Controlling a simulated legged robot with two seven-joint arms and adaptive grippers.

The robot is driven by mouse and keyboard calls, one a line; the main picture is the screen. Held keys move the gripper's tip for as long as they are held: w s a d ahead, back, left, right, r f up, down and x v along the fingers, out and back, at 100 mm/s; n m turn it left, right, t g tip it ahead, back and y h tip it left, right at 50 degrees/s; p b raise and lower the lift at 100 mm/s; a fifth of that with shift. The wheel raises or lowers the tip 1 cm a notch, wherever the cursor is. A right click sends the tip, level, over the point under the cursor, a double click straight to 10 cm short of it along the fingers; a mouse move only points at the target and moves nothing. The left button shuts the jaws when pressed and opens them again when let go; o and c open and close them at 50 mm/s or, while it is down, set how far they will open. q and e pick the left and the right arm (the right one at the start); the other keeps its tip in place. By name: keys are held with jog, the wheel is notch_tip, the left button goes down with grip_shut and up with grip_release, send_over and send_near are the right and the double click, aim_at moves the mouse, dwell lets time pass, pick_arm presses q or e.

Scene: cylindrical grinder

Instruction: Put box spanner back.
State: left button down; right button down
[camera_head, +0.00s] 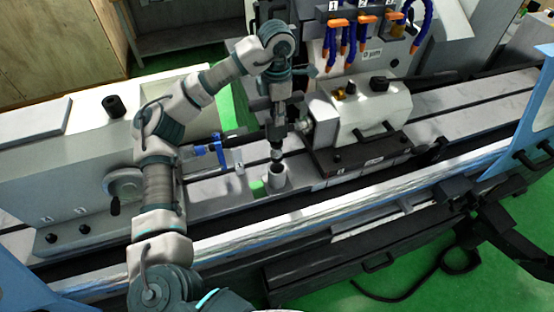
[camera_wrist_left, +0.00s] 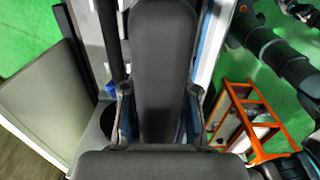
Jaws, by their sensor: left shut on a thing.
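My left gripper (camera_head: 276,130) reaches over the grinder bed, pointing down and shut on the box spanner. The spanner (camera_head: 276,153) shows as a dark upright piece below the fingers; its upper part is hidden by the gripper. Its lower end is at or just above the mouth of a pale round cup (camera_head: 277,178) on the bed; I cannot tell whether it is inside. In the left wrist view dark gripper parts fill the middle and hide the spanner. Dark jointed parts at the right of the head view look like my right gripper (camera_head: 474,208); its opening is unclear.
A white workhead (camera_head: 370,110) stands close right of my left gripper. Blue-marked parts (camera_head: 222,150) and a small green patch (camera_head: 258,188) lie left of the cup. Orange-tipped hoses (camera_head: 345,40) hang behind. An orange frame (camera_wrist_left: 250,115) shows in the wrist view.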

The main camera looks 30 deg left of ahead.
aim_at(277, 144)
pick_arm(q)
notch_tip(277, 144, down, 8)
jog(key=shift+a+f+p, duration=0.15)
jog(key=shift+f+p, duration=0.05)
jog(key=shift+p, duration=0.3)
jog(key=shift+d+f, duration=0.2)
jog(key=shift+f, duration=0.75)
notch_tip(277, 144, down, 3)
jog(key=shift+f+p, duration=0.15)
jog(key=shift+p, duration=0.15)
jog(key=c, duration=0.9)
grip_release()
jog(key=shift+a, duration=0.15)
jog(key=shift+r, duration=0.45)
jog(key=r, duration=0.5)
jog(key=r+b, duration=0.1)
jog(key=r, duration=0.5)
jog(key=shift+s+d+b, duration=0.1)
jog(key=shift+d+b, duration=0.1)
jog(key=shift+b, duration=0.1)
